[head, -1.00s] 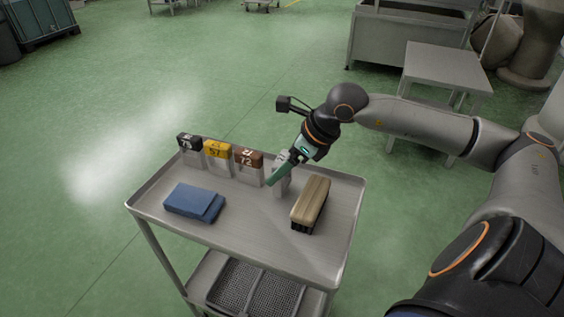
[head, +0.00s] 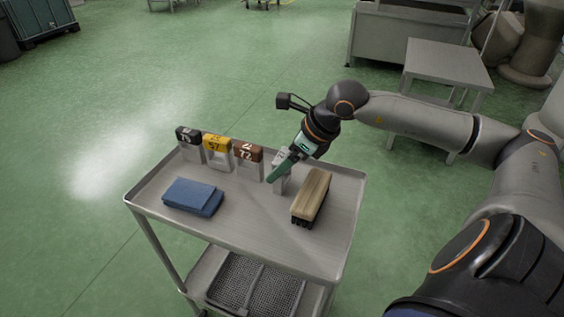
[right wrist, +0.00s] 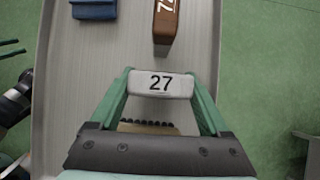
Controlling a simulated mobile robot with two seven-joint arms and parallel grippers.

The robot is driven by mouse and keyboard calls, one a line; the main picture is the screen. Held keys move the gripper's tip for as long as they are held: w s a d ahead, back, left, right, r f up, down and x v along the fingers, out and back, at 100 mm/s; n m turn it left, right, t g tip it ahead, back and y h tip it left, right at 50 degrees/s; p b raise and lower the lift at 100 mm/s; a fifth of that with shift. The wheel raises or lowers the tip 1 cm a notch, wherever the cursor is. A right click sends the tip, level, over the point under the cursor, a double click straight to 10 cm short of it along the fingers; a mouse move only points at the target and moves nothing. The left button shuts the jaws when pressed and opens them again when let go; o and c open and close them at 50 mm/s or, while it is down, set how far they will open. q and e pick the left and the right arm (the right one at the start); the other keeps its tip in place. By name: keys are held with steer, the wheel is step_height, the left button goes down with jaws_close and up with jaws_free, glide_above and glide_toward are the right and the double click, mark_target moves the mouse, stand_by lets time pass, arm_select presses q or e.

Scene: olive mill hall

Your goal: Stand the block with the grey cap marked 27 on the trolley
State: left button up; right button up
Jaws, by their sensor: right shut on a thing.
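The block with the grey cap marked 27 (right wrist: 160,84) is between the two green fingers of my right gripper (right wrist: 160,92) in the right wrist view. My right gripper is shut on it. In the head view, the pale block (head: 281,178) is upright at the trolley's top (head: 240,219), between the brown-capped block and the brush. My right gripper (head: 282,172) partly hides it. I cannot tell whether its base touches the top. Part of what looks like my left gripper shows at the left edge of the right wrist view, its jaws unclear.
Blocks with a black cap (head: 188,136), a yellow cap marked 57 (head: 216,147) and a brown cap marked 72 (head: 248,153) stand along the far edge. A folded blue cloth (head: 192,197) and a wooden brush (head: 311,196) lie on the top. The middle front is clear.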

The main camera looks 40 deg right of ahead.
steer(key=o, duration=1.4)
steer(key=shift+o, duration=0.3)
